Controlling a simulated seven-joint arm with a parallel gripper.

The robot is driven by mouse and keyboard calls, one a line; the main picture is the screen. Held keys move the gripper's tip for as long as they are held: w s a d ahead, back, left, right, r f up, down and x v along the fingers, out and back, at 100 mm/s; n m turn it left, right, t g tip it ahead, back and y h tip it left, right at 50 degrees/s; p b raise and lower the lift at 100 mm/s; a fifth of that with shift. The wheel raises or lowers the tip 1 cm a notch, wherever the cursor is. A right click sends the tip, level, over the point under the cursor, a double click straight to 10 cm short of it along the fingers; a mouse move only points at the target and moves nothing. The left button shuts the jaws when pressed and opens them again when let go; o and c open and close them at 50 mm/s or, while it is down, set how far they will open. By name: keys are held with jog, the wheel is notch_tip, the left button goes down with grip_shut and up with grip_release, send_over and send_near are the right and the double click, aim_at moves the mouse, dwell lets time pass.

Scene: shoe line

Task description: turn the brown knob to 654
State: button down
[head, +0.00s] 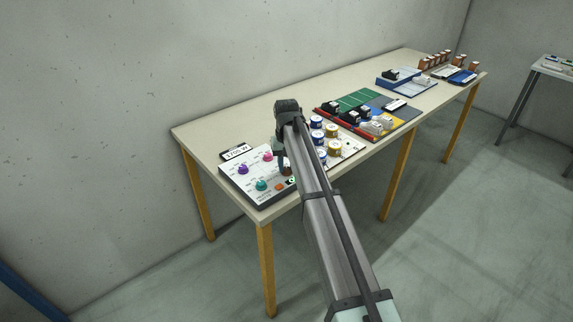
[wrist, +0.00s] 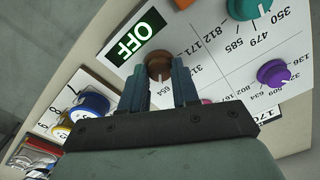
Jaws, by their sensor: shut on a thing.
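The brown knob (wrist: 158,64) sits on the white control panel (wrist: 215,45) between the two fingers of my gripper (wrist: 172,84), which is shut on it. In the head view my gripper (head: 283,164) reaches down to the brown knob (head: 287,170) at the right side of the panel (head: 250,190). In the wrist view the label 654 shows just below the knob, between the fingers, and a label starting with 31 is partly hidden beside the right finger. I cannot make out where the knob's mark points.
A green display (wrist: 139,39) reading OFF is beside the knob. A teal knob (wrist: 247,8), a purple knob (wrist: 273,73) and a partly hidden pink knob are on the same panel. Several blue and yellow cans (head: 332,131) stand close to the right of my gripper.

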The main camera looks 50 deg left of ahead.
aim_at(287, 169)
jog(key=c, duration=0.8)
grip_release()
notch_tip(287, 169, up, 14)
jog(key=shift+f, duration=0.1)
dwell(0.6)
